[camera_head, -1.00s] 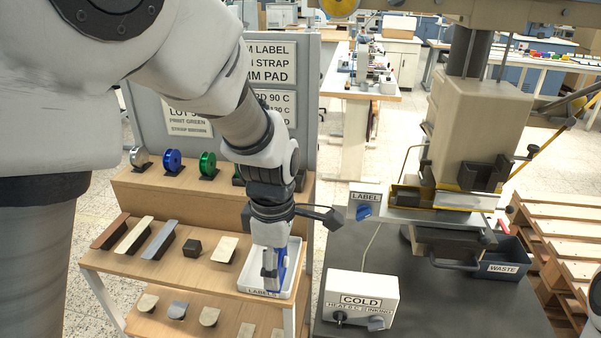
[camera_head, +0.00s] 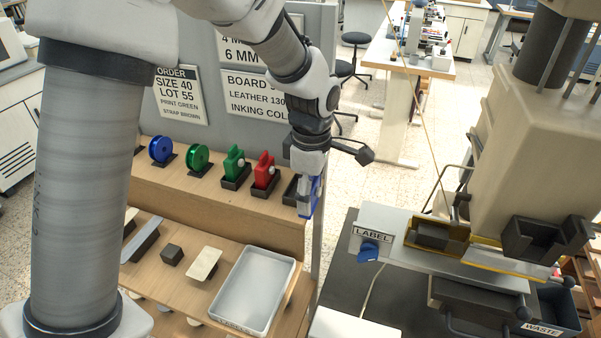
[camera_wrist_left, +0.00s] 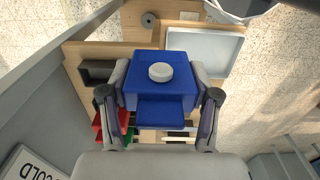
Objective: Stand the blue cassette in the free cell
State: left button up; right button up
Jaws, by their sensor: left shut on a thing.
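My left gripper (camera_head: 310,185) is shut on the blue cassette (camera_head: 309,197) and holds it at the right end of the upper shelf. In the left wrist view the blue cassette (camera_wrist_left: 160,92), with a white round knob, sits between both fingers (camera_wrist_left: 160,100). The free cell (camera_head: 290,190) is a dark holder right of the red cassette (camera_head: 264,170), partly hidden by the gripper. In the left wrist view the empty cell (camera_wrist_left: 97,71) shows to the left of the cassette, apart from it. The right gripper is out of view.
A green cassette (camera_head: 234,162) stands in a cell left of the red one. Green (camera_head: 198,157) and blue (camera_head: 161,149) reels stand further left. An empty white tray (camera_head: 284,271) lies on the lower shelf. A grey sign panel (camera_head: 205,110) rises behind. The press (camera_head: 520,150) stands right.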

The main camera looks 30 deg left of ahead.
pick_arm(q)
jog(key=w+a, duration=0.2)
jog(key=w+a+f+p, duration=0.1)
jog(key=w+a, duration=0.1)
jog(key=w+a+p, duration=0.1)
jog(key=w+a, duration=0.2)
jog(key=shift+f, duration=0.25)
jog(key=shift+w+a+p, duration=0.25)
jog(key=shift+w+p, duration=0.05)
jog(key=f, duration=0.1)
jog(key=s+f+p, duration=0.1)
jog(key=f, duration=0.1)
jog(key=shift+w+f, duration=0.35)
jog(key=o, duration=1.3)
jog(key=shift+o, duration=0.2)
jog(key=shift+s+r, duration=0.1)
jog(key=shift+s, duration=0.1)
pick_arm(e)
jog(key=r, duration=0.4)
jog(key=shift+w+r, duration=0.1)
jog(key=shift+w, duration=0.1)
pick_arm(q)
jog(key=shift+w, duration=0.1)
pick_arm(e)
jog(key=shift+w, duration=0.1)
